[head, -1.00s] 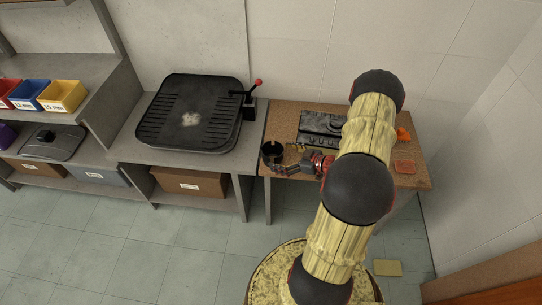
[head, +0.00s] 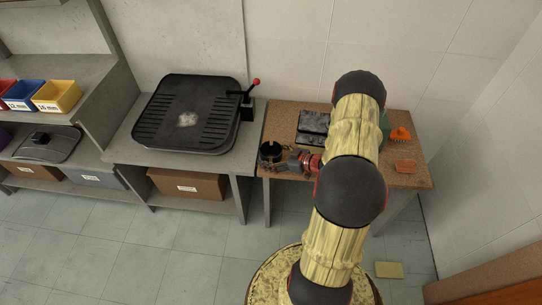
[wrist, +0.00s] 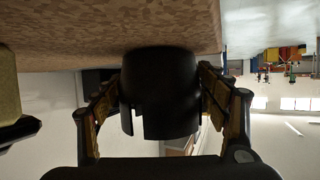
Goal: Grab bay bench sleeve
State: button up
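The sleeve, a black hollow cylinder with a notch in its rim (head: 271,150), stands at the left front of the cork-topped bench. In the wrist view, which looks upside down, the sleeve (wrist: 160,92) fills the middle. My gripper (head: 283,161) is low over the bench at the sleeve's right side. In the wrist view its two fingers are apart, one on each side of the sleeve, with their tips close to its wall. I see no clear grip; contact at the tips is hard to judge.
The cork-topped bench (head: 285,122) also holds a black device (head: 313,125), an orange brush (head: 399,135) and an orange pad (head: 405,166). A grey bench with a black ribbed machine (head: 190,112) and red-knobbed lever (head: 256,83) adjoins on the left. A wall closes the right.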

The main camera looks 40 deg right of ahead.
jog(key=c, duration=0.6)
jog(key=shift+r, duration=0.1)
jog(key=shift+c, duration=0.5)
